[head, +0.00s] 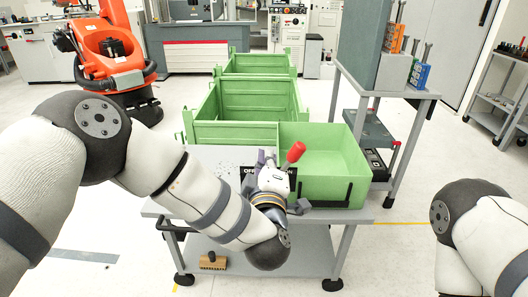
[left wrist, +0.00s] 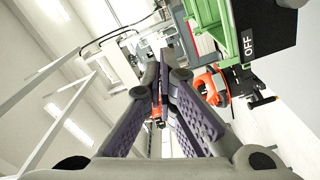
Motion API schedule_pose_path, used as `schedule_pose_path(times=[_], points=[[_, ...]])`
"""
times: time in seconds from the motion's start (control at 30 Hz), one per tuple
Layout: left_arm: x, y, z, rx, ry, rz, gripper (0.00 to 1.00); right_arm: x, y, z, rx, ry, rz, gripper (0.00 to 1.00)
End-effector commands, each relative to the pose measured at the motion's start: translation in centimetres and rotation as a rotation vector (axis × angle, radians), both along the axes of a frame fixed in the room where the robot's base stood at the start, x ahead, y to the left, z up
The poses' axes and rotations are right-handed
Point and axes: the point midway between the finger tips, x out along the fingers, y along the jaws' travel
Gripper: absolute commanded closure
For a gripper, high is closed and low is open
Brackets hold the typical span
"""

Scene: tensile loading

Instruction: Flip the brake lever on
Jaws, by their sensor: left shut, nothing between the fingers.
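The brake lever shows as a red handle (head: 295,152) in the head view, tilted up and to the right above the cart. In the left wrist view the black sign (left wrist: 262,25) reads OFF at the upper right. My left gripper (head: 264,158) is at the sign, just left of the red handle, fingers up. Its purple fingers (left wrist: 166,62) are shut and empty in the left wrist view. I cannot tell whether it touches the lever; its base is hidden. My right gripper is out of view.
A green bin (head: 330,188) sits on the cart (head: 350,214), right of the lever. Larger green crates (head: 248,132) stand behind. An orange robot arm (head: 105,45) is at the back left. A tool shelf (head: 415,93) stands at the right.

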Motion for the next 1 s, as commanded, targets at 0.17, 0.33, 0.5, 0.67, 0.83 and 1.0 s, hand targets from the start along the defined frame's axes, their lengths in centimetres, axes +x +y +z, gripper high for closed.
schedule_pose_path(times=[0.17, 0.33, 0.5, 0.67, 0.83, 1.0], points=[[-3.8, -0.1, 0.1, 0.001, 0.000, -0.002, 1.00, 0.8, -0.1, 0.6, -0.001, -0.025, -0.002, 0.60], [-5.7, -0.1, -0.1, 0.000, 0.000, -0.001, 1.00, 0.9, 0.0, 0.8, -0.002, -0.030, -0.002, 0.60], [-6.1, -0.1, -0.2, 0.000, 0.001, 0.000, 1.00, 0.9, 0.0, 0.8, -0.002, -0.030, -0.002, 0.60], [-6.1, -0.1, -0.2, 0.000, 0.001, 0.000, 1.00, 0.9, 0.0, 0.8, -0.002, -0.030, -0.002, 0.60], [-6.1, 0.0, -0.3, 0.004, 0.005, -0.001, 1.00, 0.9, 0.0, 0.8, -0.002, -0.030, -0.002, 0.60], [-9.2, 1.0, -8.0, 0.195, 0.224, -0.140, 1.00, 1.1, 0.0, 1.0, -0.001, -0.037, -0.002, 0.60]])
